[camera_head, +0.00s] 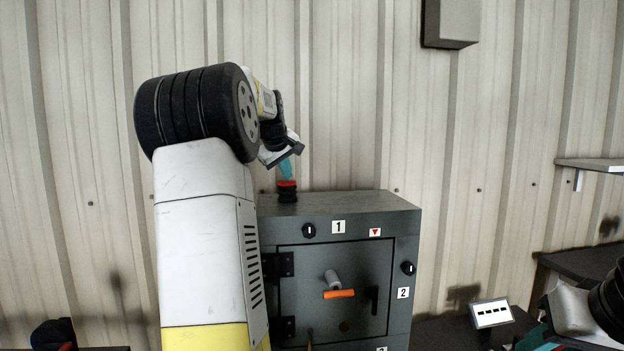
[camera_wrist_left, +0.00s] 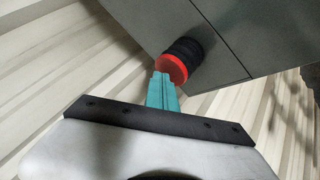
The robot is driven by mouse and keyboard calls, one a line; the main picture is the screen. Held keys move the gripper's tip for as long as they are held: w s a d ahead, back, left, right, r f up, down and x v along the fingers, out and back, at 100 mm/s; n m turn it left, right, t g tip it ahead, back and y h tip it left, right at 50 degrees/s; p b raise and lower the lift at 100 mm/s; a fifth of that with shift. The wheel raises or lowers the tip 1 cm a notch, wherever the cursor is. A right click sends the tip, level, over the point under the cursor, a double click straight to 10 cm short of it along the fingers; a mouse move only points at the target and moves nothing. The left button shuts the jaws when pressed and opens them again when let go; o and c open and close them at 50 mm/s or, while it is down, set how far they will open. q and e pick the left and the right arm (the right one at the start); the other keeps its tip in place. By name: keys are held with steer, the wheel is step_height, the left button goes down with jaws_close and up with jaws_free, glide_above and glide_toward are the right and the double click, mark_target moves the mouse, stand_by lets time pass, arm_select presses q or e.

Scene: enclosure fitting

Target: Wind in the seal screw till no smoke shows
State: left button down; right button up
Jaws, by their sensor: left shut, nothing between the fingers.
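A grey enclosure (camera_head: 395,230) stands against the wall, with a shut front door. A black ribbed knob with a red top (camera_head: 287,184) stands upright on its roof; it also shows in the left wrist view (camera_wrist_left: 173,68). Small black round fittings sit by label 1 (camera_head: 309,230) and label 2 (camera_head: 408,268); I cannot tell which part is the seal screw. My left gripper (camera_head: 286,170) is shut and empty, its teal fingertips at the red top; whether they touch it is unclear. My right gripper (camera_head: 538,341) is partly in view at the lower right. I see no clear smoke.
The door carries a grey knob (camera_head: 333,279), an orange handle (camera_head: 339,294) and a black handle (camera_head: 373,300). A white display (camera_head: 492,313) stands right of the enclosure. A shelf (camera_head: 592,165) juts from the right wall. A grey box (camera_head: 452,22) hangs above.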

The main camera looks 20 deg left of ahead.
mark_target(286, 182)
arm_select(q)
steer(key=shift+f, duration=0.5)
steer(key=shift+r, duration=0.1)
stand_by(0.4)
steer(key=shift+r, duration=1.5)
steer(key=shift+r, duration=0.1)
step_height(286, 182, up, 5)
steer(key=shift+f, duration=0.1)
stand_by(0.6)
